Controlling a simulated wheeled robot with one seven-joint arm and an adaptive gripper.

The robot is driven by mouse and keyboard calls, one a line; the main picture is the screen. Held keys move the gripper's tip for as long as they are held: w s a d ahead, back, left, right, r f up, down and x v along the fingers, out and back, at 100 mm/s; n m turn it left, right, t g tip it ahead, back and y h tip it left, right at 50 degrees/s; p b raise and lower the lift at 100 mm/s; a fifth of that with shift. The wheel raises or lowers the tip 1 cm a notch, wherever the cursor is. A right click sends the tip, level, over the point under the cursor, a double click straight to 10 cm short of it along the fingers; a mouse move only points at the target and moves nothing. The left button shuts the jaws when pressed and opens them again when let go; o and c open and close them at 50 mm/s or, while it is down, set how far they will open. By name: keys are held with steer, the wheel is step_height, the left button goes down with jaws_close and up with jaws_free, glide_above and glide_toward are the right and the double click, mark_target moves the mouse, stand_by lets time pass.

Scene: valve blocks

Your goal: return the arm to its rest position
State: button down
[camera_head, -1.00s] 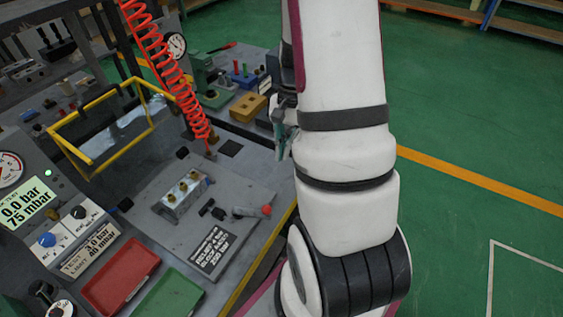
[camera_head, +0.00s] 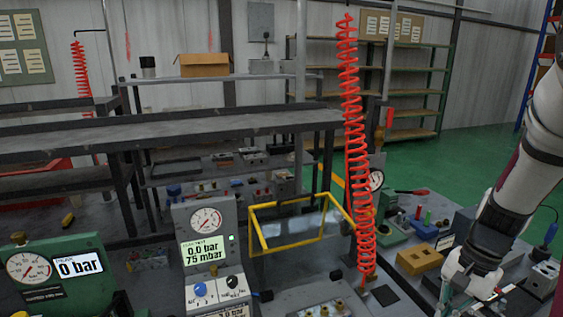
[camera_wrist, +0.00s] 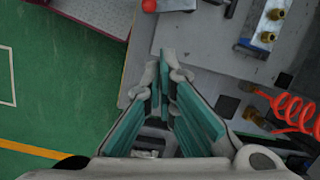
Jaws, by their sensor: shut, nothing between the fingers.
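My arm (camera_head: 535,135) comes down from the right edge of the head view. My gripper (camera_head: 447,290) hangs at its end in the lower right, over the right part of the workbench. In the wrist view the teal fingers of my gripper (camera_wrist: 166,72) meet at the tips, with nothing between them. Below them show the grey bench edge and the green floor. A metal valve block with brass fittings (camera_wrist: 267,22) lies on the bench at the upper right of the wrist view, apart from my fingers.
A red coiled hose (camera_head: 355,150) hangs left of my arm. A yellow-framed guard (camera_head: 290,244) and a test panel (camera_head: 207,250) stand further left. A yellow block (camera_head: 419,259) sits near my gripper. Green floor (camera_wrist: 50,90) lies open beside the bench.

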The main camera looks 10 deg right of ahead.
steer(key=a+r+n+t+h, duration=0.2)
steer(key=a+r+n, duration=0.4)
steer(key=a+r, duration=0.5)
steer(key=s+a+r+n+t, duration=0.4)
steer(key=s+a+r+n, duration=0.2)
steer(key=r, duration=0.3)
steer(key=shift+s+a+n+h, duration=0.4)
steer(key=shift+s+a, duration=0.4)
steer(key=shift+a, duration=0.05)
